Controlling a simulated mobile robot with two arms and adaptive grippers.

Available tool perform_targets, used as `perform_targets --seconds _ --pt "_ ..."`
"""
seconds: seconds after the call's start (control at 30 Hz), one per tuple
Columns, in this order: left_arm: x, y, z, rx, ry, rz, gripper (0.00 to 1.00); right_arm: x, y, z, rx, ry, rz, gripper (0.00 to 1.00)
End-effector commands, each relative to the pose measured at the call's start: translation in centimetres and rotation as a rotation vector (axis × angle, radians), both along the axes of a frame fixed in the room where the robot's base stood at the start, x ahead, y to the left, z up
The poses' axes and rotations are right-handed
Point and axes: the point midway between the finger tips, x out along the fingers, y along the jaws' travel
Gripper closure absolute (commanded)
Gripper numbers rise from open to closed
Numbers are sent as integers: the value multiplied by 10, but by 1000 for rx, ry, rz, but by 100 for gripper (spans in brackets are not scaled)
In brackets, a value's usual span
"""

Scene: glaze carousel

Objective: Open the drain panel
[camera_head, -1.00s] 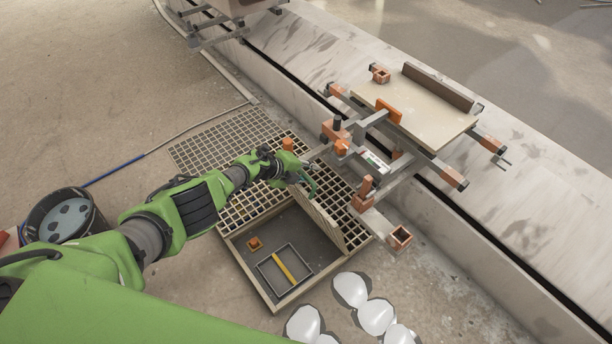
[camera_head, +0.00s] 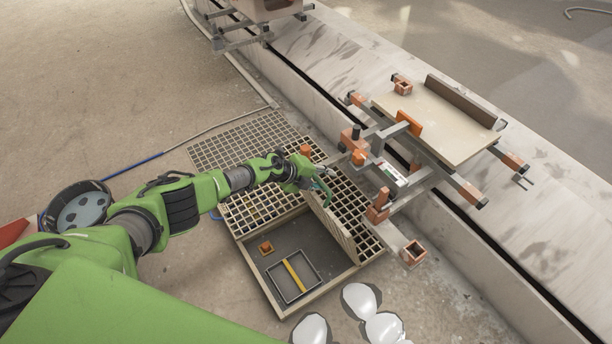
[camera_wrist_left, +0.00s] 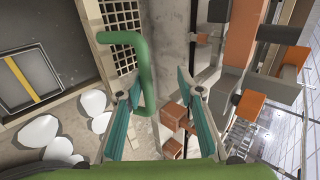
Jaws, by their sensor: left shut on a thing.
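The drain panel (camera_head: 333,228) stands steeply raised along the right side of an open square pit (camera_head: 247,262) in the floor grating. Its green bent handle (camera_head: 324,190) is at the panel's upper end. My left gripper (camera_head: 310,178) is at this handle and shut on it. In the left wrist view the handle (camera_wrist_left: 127,38) curves down between my left gripper's teal fingers (camera_wrist_left: 159,85), close to the left finger. The fingers hide part of the contact. My right gripper is not in view.
In the pit lie a grey frame with a yellow bar (camera_head: 294,275) and a small orange block (camera_head: 266,248). White rounded objects (camera_head: 361,300) lie in front of it. A carousel cart with a board (camera_head: 435,120) stands close on the right. A black bucket (camera_head: 78,207) is at left.

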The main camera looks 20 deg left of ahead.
Motion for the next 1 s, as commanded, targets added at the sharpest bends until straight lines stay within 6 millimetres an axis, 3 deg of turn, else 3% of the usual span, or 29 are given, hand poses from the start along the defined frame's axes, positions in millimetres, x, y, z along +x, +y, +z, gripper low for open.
perform_targets --seconds 0.03,0.7,1.0 --pt "2 -1 11 -9 -12 0 74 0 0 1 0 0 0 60" --pt "-44 35 57 -3 -6 -1 74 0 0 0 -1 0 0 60" --pt "-54 41 64 -5 -1 1 74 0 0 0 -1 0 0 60"
